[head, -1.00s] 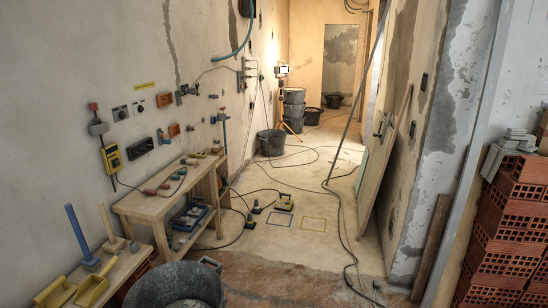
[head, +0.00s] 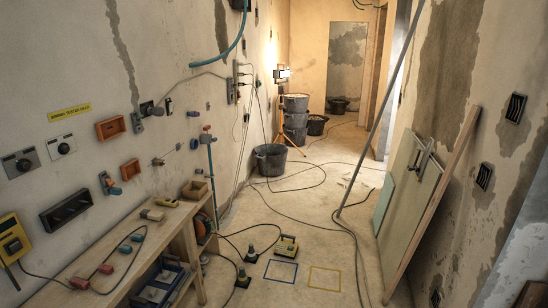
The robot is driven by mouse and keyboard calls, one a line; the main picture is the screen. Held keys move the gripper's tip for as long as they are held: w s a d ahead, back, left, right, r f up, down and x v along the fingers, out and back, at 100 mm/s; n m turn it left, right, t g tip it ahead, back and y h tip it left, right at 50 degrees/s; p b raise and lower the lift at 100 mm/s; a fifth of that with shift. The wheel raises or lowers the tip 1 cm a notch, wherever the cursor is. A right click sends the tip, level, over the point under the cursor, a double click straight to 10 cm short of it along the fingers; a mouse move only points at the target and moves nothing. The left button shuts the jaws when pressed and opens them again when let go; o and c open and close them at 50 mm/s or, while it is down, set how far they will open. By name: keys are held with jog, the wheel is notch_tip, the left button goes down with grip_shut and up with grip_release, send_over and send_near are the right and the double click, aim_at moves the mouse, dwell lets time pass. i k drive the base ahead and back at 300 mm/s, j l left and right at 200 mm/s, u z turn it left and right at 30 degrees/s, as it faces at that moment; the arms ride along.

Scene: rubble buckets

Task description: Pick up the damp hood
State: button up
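I cannot tell for certain which thing is the damp hood. A small yellow and dark box-like thing (head: 287,247) with a raised top stands on the floor, just behind two taped outlines. Two small dark pieces stand to its left, a nearer one (head: 243,278) and a farther one (head: 251,254). A yellow handheld meter (head: 12,240) hangs on the left wall. My gripper is not in view.
A wooden bench (head: 120,240) runs along the left wall. Blue (head: 281,271) and yellow (head: 324,278) outlines mark the floor. A cable and slanting pole (head: 375,110) stand right of them. Boards (head: 411,190) lean on the right wall. Black buckets (head: 270,160) stand farther back.

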aim_at(282, 249)
jog(key=i, duration=2.2)
jog(key=i+l+u, duration=0.15)
jog(key=i+u, duration=0.25)
jog(key=i, duration=0.2)
jog(key=i+l+u, duration=0.4)
jog(key=i, duration=0.2)
jog(key=i+l+u, duration=0.35)
jog(key=i, duration=0.15)
